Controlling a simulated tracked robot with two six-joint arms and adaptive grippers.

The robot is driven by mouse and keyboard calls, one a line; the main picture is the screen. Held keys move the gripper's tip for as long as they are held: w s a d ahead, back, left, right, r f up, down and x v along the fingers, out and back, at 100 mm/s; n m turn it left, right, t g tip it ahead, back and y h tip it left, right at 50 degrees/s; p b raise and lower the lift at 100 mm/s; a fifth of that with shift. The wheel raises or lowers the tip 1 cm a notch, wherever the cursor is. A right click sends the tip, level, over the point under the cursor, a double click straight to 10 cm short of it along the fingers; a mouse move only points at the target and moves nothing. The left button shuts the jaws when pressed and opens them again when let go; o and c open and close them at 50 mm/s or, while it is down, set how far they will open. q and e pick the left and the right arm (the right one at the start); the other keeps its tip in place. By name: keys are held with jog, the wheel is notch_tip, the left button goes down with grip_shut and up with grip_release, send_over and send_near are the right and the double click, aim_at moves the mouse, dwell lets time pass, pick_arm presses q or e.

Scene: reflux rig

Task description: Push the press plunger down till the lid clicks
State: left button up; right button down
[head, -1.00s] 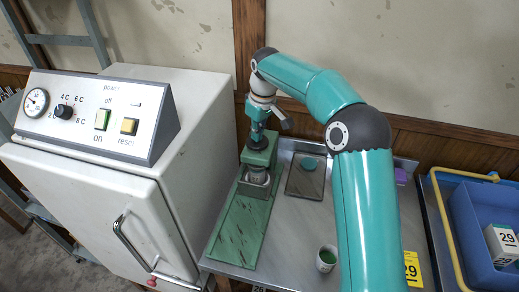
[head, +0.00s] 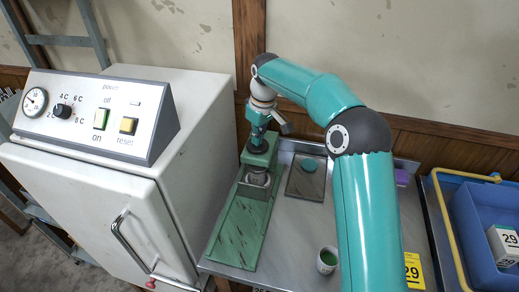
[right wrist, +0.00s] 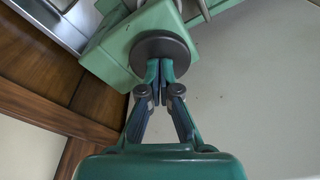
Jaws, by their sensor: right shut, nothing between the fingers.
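The green press (head: 262,152) stands on the metal bench beside the white cabinet, with a long green base (head: 238,232). Its plunger has a round dark knob (head: 257,146) on top, which also shows in the right wrist view (right wrist: 150,46). A small pale vessel (head: 257,178) sits under the press head; its lid cannot be made out. My right gripper (head: 257,137) is shut and empty, pointing down at the knob. In the right wrist view its fingertips (right wrist: 159,64) overlap the knob's edge; I cannot tell whether they touch. My left gripper is not in view.
The white cabinet (head: 190,120) with a control panel stands close on the left. A dark tray (head: 305,185) with a teal disc (head: 308,165), a cup with green contents (head: 327,260) and a purple item (head: 402,177) are on the bench. A blue bin (head: 470,215) is at the right.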

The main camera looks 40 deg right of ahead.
notch_tip(320, 180, up, 8)
jog(key=p, duration=0.8)
dwell(0.6)
